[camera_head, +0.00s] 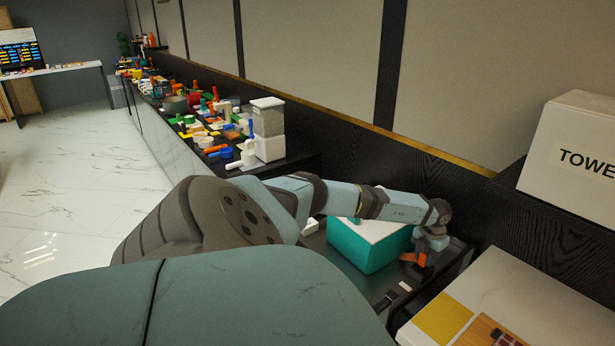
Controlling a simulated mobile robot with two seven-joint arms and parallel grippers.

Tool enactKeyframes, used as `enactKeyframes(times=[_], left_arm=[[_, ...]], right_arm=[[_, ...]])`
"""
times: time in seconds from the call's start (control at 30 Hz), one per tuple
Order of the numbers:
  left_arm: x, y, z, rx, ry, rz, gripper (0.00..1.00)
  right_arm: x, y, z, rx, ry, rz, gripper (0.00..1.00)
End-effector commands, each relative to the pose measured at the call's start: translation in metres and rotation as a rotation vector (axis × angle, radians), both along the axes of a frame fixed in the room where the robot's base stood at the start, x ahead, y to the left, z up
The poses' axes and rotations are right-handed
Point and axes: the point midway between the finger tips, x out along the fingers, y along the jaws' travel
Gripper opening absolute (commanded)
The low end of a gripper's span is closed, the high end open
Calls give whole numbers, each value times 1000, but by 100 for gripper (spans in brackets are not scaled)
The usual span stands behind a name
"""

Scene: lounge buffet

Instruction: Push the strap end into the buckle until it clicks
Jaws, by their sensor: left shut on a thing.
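My left gripper (421,259) is at the far end of my left arm, low over the dark counter just right of a teal box. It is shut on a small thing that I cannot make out. Orange parts show at its tips; I cannot tell whether they are fingers or the held thing. A small dark piece (385,300) with a pale piece (405,286) beside it lies on the counter, nearer than the gripper. I cannot tell whether these are the buckle and strap. My right gripper is not in view.
The teal box with a white top (365,246) stands close left of the gripper. A white box marked "TOWE" (575,150) sits on a ledge. A cluttered counter runs back along the wall.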

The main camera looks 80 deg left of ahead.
Motion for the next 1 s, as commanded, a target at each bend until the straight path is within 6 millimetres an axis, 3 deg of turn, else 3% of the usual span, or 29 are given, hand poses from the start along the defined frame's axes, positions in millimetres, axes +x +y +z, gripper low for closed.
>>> enactKeyframes(times=[1.0], left_arm=[[0, 0, -14, 0, 0, 0, 0]], right_arm=[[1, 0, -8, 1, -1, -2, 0]])
